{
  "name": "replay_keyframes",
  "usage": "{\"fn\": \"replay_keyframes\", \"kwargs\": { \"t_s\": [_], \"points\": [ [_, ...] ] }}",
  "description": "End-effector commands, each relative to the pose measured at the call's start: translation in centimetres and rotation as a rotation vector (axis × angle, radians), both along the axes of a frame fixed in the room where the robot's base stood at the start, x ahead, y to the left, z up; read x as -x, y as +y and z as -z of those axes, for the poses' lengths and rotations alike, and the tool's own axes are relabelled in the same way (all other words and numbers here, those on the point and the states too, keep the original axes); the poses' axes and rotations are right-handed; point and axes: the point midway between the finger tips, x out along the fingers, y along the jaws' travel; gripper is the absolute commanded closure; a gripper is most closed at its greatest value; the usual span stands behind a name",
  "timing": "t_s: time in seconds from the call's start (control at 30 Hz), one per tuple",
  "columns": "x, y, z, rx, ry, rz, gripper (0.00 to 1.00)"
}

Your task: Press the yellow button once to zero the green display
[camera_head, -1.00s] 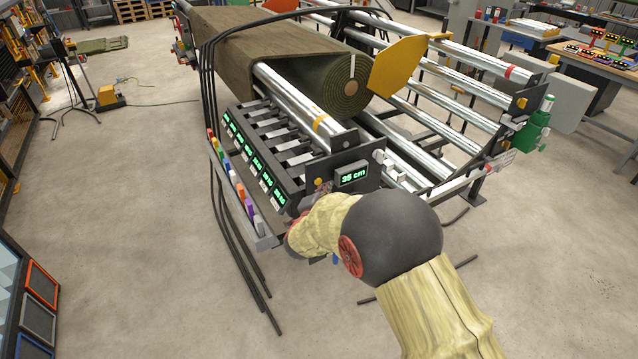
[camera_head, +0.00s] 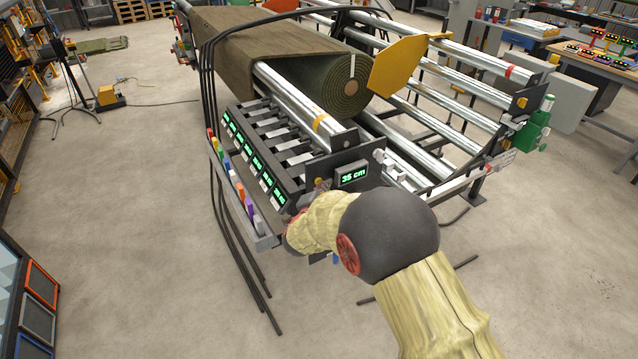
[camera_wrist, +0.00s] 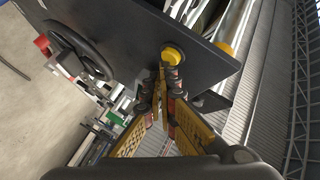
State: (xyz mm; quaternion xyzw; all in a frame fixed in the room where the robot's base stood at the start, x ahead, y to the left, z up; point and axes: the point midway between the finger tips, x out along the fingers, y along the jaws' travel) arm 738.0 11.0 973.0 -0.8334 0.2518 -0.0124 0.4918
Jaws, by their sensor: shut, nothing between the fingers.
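The yellow button (camera_wrist: 173,54) is round and sits on a dark plate (camera_wrist: 135,35) in the wrist view. My gripper (camera_wrist: 166,73) is shut and empty, with its fingertips at the lower edge of the button. I cannot tell whether they touch it. The green display (camera_head: 352,176) is on the machine's end plate in the head view and reads about "35 cm". In that view my arm's wrist comes up from below, just under the display, and my gripper is mostly hidden.
A black handwheel (camera_wrist: 78,50) shows in the wrist view.

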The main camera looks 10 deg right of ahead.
Motion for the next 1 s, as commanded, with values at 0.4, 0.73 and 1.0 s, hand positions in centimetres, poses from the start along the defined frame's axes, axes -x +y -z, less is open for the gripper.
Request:
{"fn": "replay_keyframes", "kwargs": {
  "t_s": [0.4,0.73,1.0],
  "points": [
    [-0.13,0.04,-0.05,-0.001,0.0,0.0,1.0],
    [-0.47,0.16,-0.07,-0.001,0.0,0.0,1.0],
    [-0.76,0.25,-0.05,-0.001,0.0,0.0,1.0]
  ]
}}
